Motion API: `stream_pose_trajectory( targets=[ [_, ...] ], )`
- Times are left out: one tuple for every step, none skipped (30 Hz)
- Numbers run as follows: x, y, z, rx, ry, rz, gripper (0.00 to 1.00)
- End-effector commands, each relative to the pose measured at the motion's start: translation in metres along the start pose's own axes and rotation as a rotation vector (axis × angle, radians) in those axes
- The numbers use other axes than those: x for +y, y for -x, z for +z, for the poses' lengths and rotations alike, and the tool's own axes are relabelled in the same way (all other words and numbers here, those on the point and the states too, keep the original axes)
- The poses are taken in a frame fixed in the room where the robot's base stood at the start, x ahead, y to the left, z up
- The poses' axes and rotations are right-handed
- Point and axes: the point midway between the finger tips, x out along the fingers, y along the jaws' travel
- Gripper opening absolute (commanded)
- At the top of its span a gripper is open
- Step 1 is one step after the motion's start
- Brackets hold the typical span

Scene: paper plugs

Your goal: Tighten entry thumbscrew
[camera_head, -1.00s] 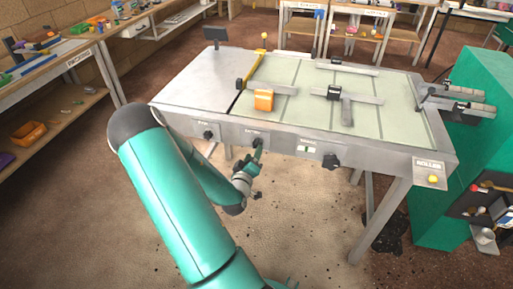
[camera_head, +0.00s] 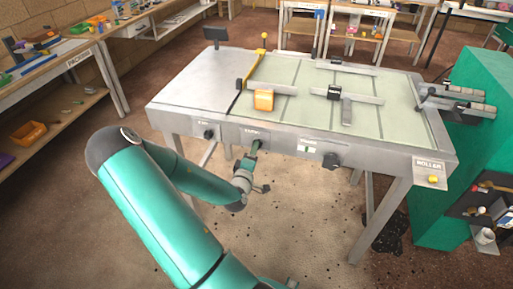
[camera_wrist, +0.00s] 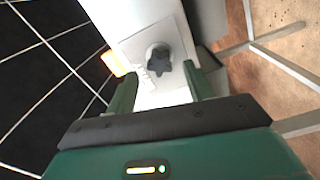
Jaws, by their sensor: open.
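The entry thumbscrew is a dark lobed knob (camera_wrist: 158,58) on a pale plate on the front face of the bench. In the wrist view it sits just beyond and between the tips of my gripper (camera_wrist: 160,74). My gripper is open, one green finger on each side, with nothing held. In the head view my gripper (camera_head: 254,149) is at the bench's front edge, under the small entry label, and largely hides the thumbscrew. I cannot tell whether the fingers touch the knob.
The metal bench (camera_head: 185,85) carries an orange block (camera_head: 264,100) and grey guide bars. Other dark knobs sit on the front rail to the left (camera_head: 209,134) and right (camera_head: 331,160). A green cabinet (camera_head: 440,205) stands at the right. The floor before the bench is open.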

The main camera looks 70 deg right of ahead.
Motion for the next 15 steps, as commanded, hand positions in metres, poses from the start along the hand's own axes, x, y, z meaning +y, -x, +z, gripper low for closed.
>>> stream_pose_trajectory(
  targets=[
    [0.0, -0.003, 0.0, 0.0, 0.0, 0.001, 0.53],
    [0.0, -0.004, 0.0, 0.0, 0.0, 0.001, 0.53],
    [0.0, -0.006, 0.0, 0.0, 0.0, 0.0, 0.53],
    [0.0, -0.007, 0.0, 0.0, 0.0, 0.0, 0.53],
    [0.0, -0.009, 0.0, 0.0, 0.0, 0.0, 0.53],
    [0.0, -0.01, 0.0, 0.0, 0.0, -0.001, 0.53],
    [0.0, -0.012, 0.0, 0.0, 0.0, -0.001, 0.53],
    [0.0, -0.013, 0.0, 0.0, 0.001, -0.001, 0.53],
    [-0.001, -0.015, 0.0, 0.0, 0.001, -0.001, 0.53],
    [-0.001, -0.016, 0.0, 0.0, 0.001, -0.001, 0.53],
    [-0.001, -0.017, 0.0, 0.0, 0.001, -0.001, 0.53],
    [0.0, -0.019, 0.0, 0.001, 0.0, -0.001, 0.53],
    [0.0, -0.021, 0.0, 0.001, 0.0, 0.0, 0.53],
    [0.0, -0.022, 0.0, 0.001, 0.0, 0.0, 0.53],
    [0.0, -0.024, 0.0, 0.0, 0.0, 0.0, 0.53]
  ],
)
